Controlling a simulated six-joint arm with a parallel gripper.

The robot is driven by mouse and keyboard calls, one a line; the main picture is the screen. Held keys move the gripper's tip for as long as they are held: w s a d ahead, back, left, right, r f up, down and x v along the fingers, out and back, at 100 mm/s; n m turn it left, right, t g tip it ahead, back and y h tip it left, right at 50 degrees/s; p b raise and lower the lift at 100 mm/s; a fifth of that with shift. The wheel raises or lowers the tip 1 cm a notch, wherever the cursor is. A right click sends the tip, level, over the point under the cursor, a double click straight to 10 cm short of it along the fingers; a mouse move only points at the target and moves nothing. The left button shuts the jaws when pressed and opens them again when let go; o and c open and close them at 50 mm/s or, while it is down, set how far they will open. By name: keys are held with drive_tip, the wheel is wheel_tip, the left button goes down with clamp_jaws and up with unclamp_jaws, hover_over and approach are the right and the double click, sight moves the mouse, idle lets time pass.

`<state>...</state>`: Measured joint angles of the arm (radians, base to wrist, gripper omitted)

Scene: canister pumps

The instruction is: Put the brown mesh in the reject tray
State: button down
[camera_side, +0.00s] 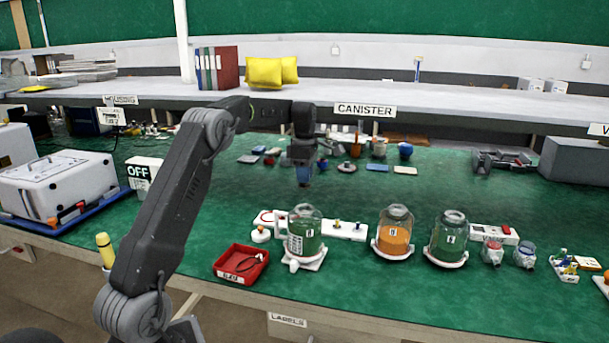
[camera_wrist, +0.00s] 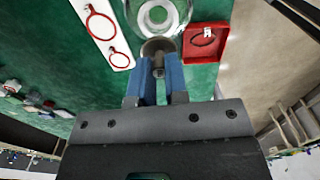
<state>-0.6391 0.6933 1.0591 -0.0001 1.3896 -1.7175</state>
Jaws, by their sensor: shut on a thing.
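My gripper (camera_wrist: 160,67) has its blue fingers shut on a small grey-brown round piece, the brown mesh (camera_wrist: 158,46), at the fingertips. The fingers partly cover it. In the side view my gripper (camera_side: 304,180) hangs above the green bench, behind the row of jars, and the mesh cannot be made out there. The red reject tray (camera_side: 222,269) sits near the bench's front edge, left of the nearest jar. It also shows in the wrist view (camera_wrist: 222,55), to the right of the fingertips. A dark loop with a white tag lies in it.
A glass jar with green filling (camera_side: 304,234) stands on a white base right of the tray. An orange-filled jar (camera_side: 395,236) and another green one (camera_side: 447,240) stand further right. A white panel with red rings (camera_wrist: 103,25) lies left of the fingertips. Small parts lie at the back.

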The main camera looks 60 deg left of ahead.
drive_tip(key=s+a+f+n, duration=0.1)
drive_tip(key=s+a+f, duration=0.4)
drive_tip(key=s+f, duration=0.4)
hover_over(242, 267)
drive_tip(key=shift+n, duration=0.3)
wheel_tip(242, 267, down, 10)
drive_tip(key=shift+f, duration=2.4)
drive_tip(key=shift+f, duration=0.2)
drive_tip(key=c, duration=1.1)
unclamp_jaws()
drive_tip(key=shift+c, duration=0.2)
